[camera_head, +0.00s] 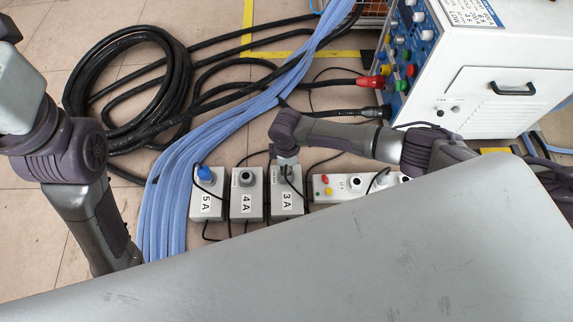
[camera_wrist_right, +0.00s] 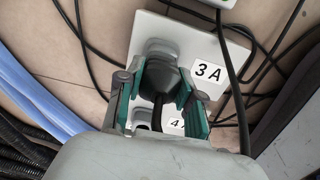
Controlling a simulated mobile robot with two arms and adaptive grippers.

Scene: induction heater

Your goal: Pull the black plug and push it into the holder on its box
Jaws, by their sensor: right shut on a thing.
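My right gripper (camera_head: 287,163) reaches down over the grey box labelled 3 A (camera_head: 287,207). In the right wrist view the same gripper (camera_wrist_right: 158,98) is shut on the black plug (camera_wrist_right: 160,76), with a finger on each side of it. The plug's cable runs back toward the palm. The plug is over a round grey fitting on the 3 A box (camera_wrist_right: 146,27); I cannot tell how deep it sits. The box's holder is not clearly distinguishable. My left arm comes in at the left, but its gripper is hidden behind the grey surface in front.
Box 4 A (camera_head: 246,208) and box 5 A (camera_head: 206,211), with a blue plug (camera_head: 205,173), stand left of 3 A. A white strip (camera_head: 345,188) lies right. Blue hoses (camera_head: 215,125), a black cable coil (camera_head: 180,75) and thin black cables crowd around. A white heater cabinet (camera_head: 500,95) stands right.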

